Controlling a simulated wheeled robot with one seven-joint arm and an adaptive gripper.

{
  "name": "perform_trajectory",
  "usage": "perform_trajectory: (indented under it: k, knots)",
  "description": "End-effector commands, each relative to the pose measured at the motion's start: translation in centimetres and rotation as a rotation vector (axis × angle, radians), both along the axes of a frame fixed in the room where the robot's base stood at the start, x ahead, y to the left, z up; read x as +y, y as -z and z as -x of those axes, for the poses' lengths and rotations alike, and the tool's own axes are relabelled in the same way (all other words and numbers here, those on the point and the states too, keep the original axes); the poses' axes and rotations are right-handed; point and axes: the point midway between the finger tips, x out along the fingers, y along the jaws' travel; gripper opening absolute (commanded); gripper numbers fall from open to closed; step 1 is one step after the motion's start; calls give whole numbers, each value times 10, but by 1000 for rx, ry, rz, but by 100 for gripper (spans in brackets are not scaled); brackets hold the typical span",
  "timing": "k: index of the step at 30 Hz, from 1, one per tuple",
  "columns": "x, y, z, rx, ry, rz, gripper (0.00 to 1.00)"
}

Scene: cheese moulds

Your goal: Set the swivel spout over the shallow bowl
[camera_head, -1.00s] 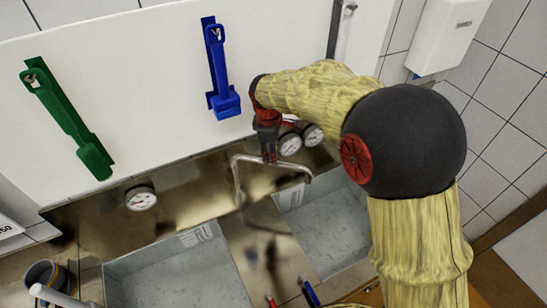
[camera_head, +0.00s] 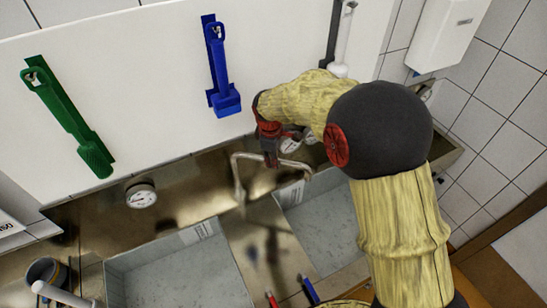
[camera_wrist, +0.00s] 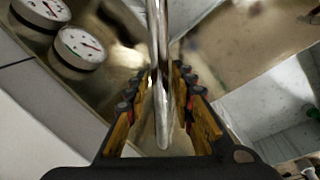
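The swivel spout (camera_head: 237,178) is a bent, shiny metal tube. It rises between the two sink bowls and arches right, its free end over the back-left part of the right bowl (camera_head: 335,231). The left bowl (camera_head: 180,278) has no spout above it. I cannot tell which bowl is shallower. My gripper (camera_head: 270,163) points down at the spout's top bar. In the wrist view the spout tube (camera_wrist: 160,100) runs between my two fingers (camera_wrist: 163,75). Narrow gaps show beside the tube, so the fingers look open around it; contact at the tips is unclear.
Round gauges stand on the metal back ledge, one at left (camera_head: 141,196) and others just behind my gripper. A green brush (camera_head: 68,118) and a blue brush (camera_head: 220,70) hang on the white wall panel. Red and blue handles lie at the divider's front.

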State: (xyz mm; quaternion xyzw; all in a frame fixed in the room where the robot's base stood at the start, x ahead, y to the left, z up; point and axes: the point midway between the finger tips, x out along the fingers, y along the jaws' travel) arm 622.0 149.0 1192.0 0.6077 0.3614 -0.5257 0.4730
Motion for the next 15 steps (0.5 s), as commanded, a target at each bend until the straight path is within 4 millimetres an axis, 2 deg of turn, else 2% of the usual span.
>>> perform_trajectory:
  k: [11, 15]
  knots:
    - [0, 0, 0, 0, 0, 0, 1]
    - [0, 0, 0, 0, 0, 0, 0]
